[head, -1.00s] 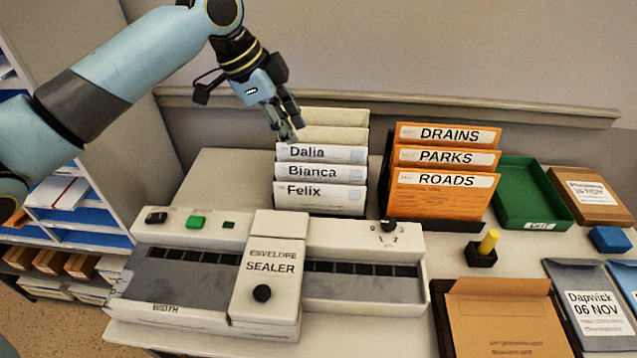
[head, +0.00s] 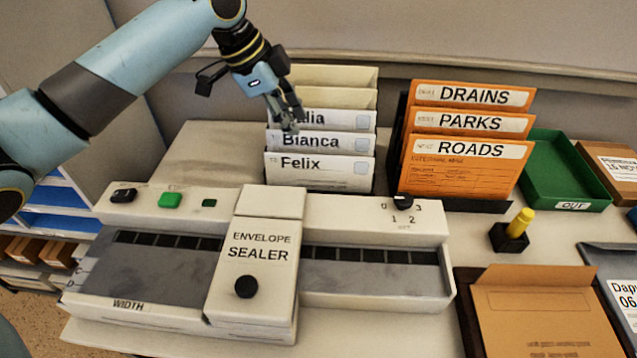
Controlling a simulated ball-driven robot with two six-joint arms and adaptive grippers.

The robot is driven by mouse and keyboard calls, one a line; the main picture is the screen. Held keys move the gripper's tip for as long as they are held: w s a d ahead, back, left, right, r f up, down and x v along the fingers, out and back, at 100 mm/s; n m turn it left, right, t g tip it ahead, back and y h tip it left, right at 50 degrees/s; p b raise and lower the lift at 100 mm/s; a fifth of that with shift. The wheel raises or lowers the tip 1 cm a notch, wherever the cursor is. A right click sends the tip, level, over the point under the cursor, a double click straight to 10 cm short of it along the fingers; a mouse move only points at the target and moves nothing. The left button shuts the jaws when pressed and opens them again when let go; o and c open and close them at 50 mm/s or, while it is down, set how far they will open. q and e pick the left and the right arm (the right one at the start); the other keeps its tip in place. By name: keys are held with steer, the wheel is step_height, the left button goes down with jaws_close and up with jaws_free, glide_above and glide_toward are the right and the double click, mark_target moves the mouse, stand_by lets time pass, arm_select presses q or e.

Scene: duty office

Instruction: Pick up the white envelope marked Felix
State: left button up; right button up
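The white envelope marked Felix (head: 322,171) stands upright at the front of a rack of envelopes, behind the envelope sealer. The white envelope marked Bianca (head: 335,144) is just behind it, and the one marked Dalia (head: 345,121) is behind that. My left gripper (head: 289,124) hangs over the left part of the rack, pointing down. Its fingers cover the start of the Dalia label and sit above and behind the Felix envelope. Its fingers look close together, and I cannot tell how far apart they are. My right gripper is not in view.
The envelope sealer (head: 262,254) fills the front of the table. Orange envelopes marked DRAINS, PARKS and ROADS (head: 459,172) stand to the right of the rack. A green tray (head: 566,185) and a yellow-handled stamp (head: 519,223) are further right.

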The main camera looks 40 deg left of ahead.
mark_target(318, 156)
arm_select(q)
steer(key=x, duration=0.4)
steer(key=shift+d+r, duration=0.1)
steer(key=shift+d+x, duration=0.15)
steer(key=shift+x, duration=1.25)
steer(key=shift+d+x, duration=0.15)
steer(key=shift+x, duration=1.25)
steer(key=shift+r, duration=0.15)
jaws_close()
